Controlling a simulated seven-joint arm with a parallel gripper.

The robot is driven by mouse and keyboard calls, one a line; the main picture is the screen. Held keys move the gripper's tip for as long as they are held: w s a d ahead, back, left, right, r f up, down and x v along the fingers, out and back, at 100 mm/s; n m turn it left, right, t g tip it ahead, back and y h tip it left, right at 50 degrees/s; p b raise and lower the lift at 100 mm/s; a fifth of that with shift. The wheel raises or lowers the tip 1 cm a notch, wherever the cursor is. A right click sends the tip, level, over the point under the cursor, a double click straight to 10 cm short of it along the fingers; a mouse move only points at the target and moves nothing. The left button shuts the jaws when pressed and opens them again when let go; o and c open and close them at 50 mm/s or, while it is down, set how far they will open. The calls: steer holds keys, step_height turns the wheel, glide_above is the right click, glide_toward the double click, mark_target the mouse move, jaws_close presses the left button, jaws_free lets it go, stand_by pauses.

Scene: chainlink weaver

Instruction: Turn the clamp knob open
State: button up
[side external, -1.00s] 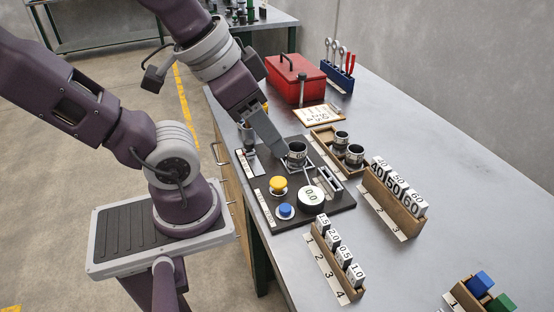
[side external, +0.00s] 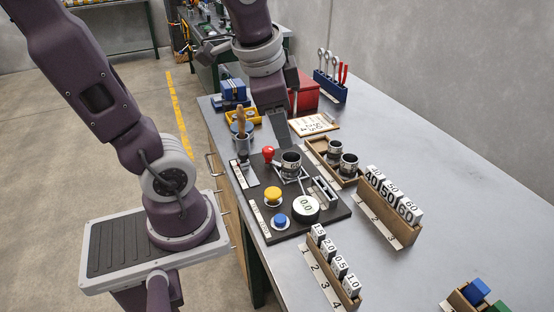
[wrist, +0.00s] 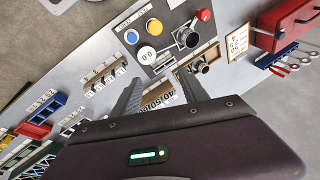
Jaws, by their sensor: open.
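A red ball knob (side external: 268,153) stands on the dark panel (side external: 325,216), beside a dark ring-shaped cup (side external: 290,163) marked with a label. The knob also shows in the wrist view (wrist: 204,15), at the top near the panel's edge. Rods or a bracket show under the cup; how they join the knob is unclear. My gripper (side external: 284,143) is above and behind the cup, apart from the knob. In the wrist view its two fingers (wrist: 159,76) are spread with nothing between them.
The panel also carries a yellow button (side external: 273,195), a blue button (side external: 280,221) and a white 0.0 dial (side external: 306,207). A wooden tray with two dark cups (side external: 348,164) stands to the right. The right tabletop is largely clear.

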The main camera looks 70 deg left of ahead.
steer(key=w+a+f+m+g+y, duration=0.1)
steer(key=w+a+f+m+g, duration=0.15)
steer(key=w+a, duration=0.2)
steer(key=m+g+y, duration=0.1)
steer(key=m+g, duration=0.2)
steer(key=m, duration=0.4)
glide_above(269, 149)
steer(key=w+d, duration=0.1)
steer(key=d, duration=0.1)
step_height(269, 149, down, 12)
steer(key=x, duration=0.6)
steer(key=shift+d+f, duration=0.1)
steer(key=shift+f, duration=0.35)
jaws_close()
